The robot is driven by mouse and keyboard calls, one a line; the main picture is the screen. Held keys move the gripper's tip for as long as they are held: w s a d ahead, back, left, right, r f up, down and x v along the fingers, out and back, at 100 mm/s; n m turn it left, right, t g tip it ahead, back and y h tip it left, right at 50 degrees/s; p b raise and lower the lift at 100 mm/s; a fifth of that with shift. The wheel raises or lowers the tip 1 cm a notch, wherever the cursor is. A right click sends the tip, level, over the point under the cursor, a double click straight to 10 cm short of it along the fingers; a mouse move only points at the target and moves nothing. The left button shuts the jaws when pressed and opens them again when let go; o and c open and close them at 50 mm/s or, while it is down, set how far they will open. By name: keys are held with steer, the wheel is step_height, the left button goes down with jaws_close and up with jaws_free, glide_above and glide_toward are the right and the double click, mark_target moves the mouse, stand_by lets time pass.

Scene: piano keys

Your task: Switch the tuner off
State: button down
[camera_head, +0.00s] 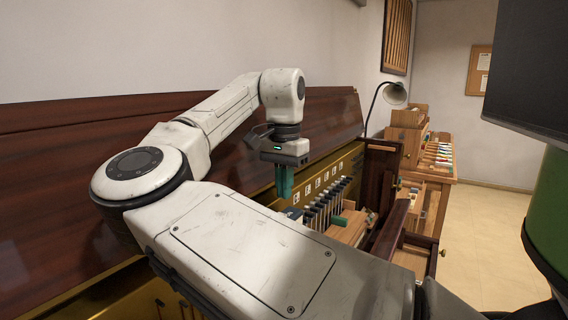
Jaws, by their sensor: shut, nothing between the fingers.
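My gripper (284,182) hangs from my white arm with its teal fingers pointing down and shut, empty. It is above the left end of the row of piano parts, in front of the brass-coloured panel. A small dark blue-grey object (293,213) sits just below and slightly right of the fingertips. It may be the tuner, but it is too small to tell, and no switch or display can be made out. A gap seems to separate it from the fingertips.
The opened piano has a dark wooden panel (60,150) and a row of upright dark and pale parts (328,205). A green piece (339,221) lies among them. A lamp (394,93) and a wooden workbench (440,179) with tools stand behind. Floor (490,230) at right is clear.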

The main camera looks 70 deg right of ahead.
steer(key=shift+f, duration=1.9)
steer(key=shift+f+p, duration=0.15)
steer(key=shift+p, duration=0.2)
steer(key=shift+w+a+r+p, duration=0.15)
steer(key=shift+a+r+p, duration=0.25)
steer(key=shift+a+p, duration=0.25)
steer(key=r+p, duration=0.2)
steer(key=p, duration=0.1)
steer(key=r+p, duration=0.2)
steer(key=shift+d+r, duration=0.1)
steer(key=shift+d, duration=0.25)
steer(key=shift+d+r, duration=0.15)
steer(key=shift+r, duration=0.15)
step_height(320, 180, up, 9)
steer(key=d+b, duration=0.1)
steer(key=shift+s+d+b, duration=0.2)
steer(key=shift+s+b, duration=0.1)
